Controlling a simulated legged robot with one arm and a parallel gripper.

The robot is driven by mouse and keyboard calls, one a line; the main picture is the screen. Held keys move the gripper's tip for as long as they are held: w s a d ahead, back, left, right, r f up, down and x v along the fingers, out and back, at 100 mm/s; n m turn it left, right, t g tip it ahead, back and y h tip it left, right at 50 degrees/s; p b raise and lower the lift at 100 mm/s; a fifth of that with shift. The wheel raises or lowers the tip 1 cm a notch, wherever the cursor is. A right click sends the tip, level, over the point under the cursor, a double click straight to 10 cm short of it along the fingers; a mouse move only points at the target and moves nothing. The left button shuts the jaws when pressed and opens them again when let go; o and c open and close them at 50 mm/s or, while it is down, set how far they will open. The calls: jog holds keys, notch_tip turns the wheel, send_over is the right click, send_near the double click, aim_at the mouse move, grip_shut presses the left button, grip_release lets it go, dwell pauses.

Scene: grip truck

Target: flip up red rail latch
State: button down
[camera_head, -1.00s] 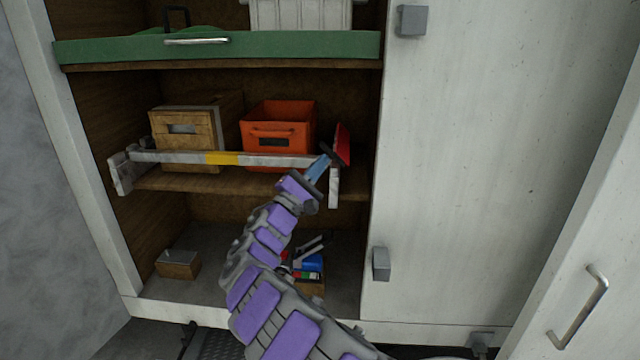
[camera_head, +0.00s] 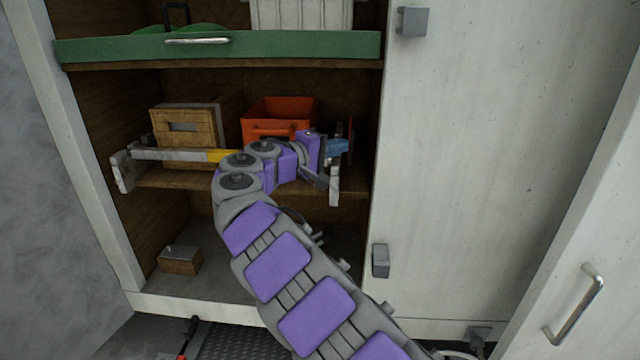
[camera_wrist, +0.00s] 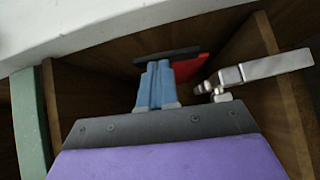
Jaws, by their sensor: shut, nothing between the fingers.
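The red latch (camera_head: 350,128) shows as a thin sliver at the right end of the rail (camera_head: 160,154), mostly hidden behind my gripper (camera_head: 342,147). The rail is pale grey with a yellow band and spans the middle shelf; my arm covers its right half. My gripper's blue fingers are shut with nothing between them and point right. In the wrist view, the blue fingers (camera_wrist: 157,85) are together in front of the red latch (camera_wrist: 190,67), which has a dark edge. I cannot tell whether they touch it. A pale metal bracket (camera_wrist: 262,68) lies right of the latch.
Behind the rail are a wooden box (camera_head: 185,127) and an orange bin (camera_head: 280,112). The white cabinet panel (camera_head: 480,170) is close on the right. A small box (camera_head: 180,262) stands on the lower floor.

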jog(key=shift+d+r+m+g+y, duration=0.15)
jog(key=shift+d+m+g+y, duration=0.15)
jog(key=shift+d+m+y, duration=0.2)
dwell(0.4)
jog(key=shift+s+r, duration=0.1)
